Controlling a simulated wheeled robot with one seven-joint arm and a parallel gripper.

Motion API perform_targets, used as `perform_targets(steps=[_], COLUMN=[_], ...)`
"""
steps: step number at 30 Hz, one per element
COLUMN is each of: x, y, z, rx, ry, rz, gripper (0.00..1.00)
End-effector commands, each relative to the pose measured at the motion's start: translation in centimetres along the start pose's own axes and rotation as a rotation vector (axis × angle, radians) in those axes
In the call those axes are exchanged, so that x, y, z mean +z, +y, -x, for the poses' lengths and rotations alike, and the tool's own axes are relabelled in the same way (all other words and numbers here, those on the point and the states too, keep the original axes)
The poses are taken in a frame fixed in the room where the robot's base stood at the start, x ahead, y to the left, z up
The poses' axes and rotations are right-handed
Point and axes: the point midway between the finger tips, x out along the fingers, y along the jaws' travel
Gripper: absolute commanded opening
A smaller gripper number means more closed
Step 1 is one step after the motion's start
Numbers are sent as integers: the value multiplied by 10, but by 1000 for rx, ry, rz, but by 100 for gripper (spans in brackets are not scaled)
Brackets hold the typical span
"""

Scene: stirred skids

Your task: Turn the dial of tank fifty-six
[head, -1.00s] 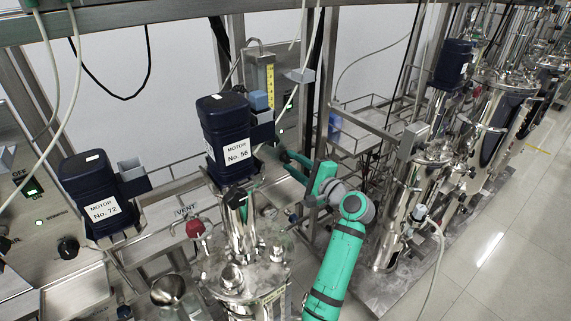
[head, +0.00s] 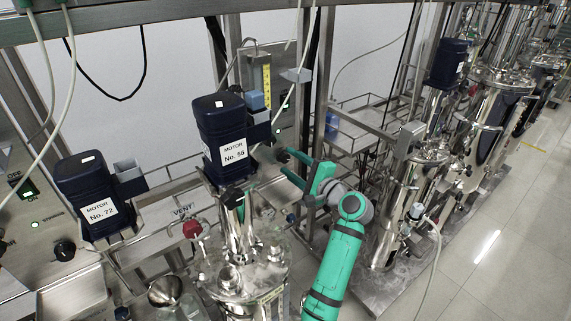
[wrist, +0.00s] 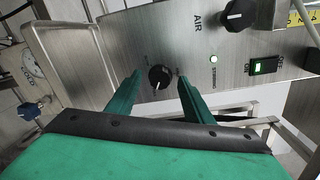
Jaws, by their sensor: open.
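Motor No. 56 (head: 220,140), a dark blue box with a white label, stands over a shiny steel tank (head: 240,275) in the head view. In the wrist view a black round dial (wrist: 160,78) with a pale mark sits on a steel panel (wrist: 120,35). My green gripper (wrist: 158,86) is open, its fingers to the left and right of this dial, with gaps showing; I cannot tell any contact. The dial does not show there.
A second black knob marked AIR (wrist: 238,15) and a green-lit switch (wrist: 264,67) are on the same panel. Motor No. 72 (head: 88,195) stands left, with another black dial (head: 65,250) on its panel. Rails and hoses surround my arm. Clear floor (head: 500,265) lies at right.

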Motion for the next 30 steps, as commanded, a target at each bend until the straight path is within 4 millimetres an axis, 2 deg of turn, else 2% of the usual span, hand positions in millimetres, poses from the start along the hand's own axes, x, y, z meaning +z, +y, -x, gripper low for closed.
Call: perform_targets(steps=[5,12,18,23,30], x=[0,0,-1,0,0], y=[0,1,0,1,1], z=[24,70,97,105,106], rx=[-1,0,-1,0,0], ry=[1,2,3,2,2], rz=[1,0,-1,0,-1], gripper=[47,47,47,47,47])
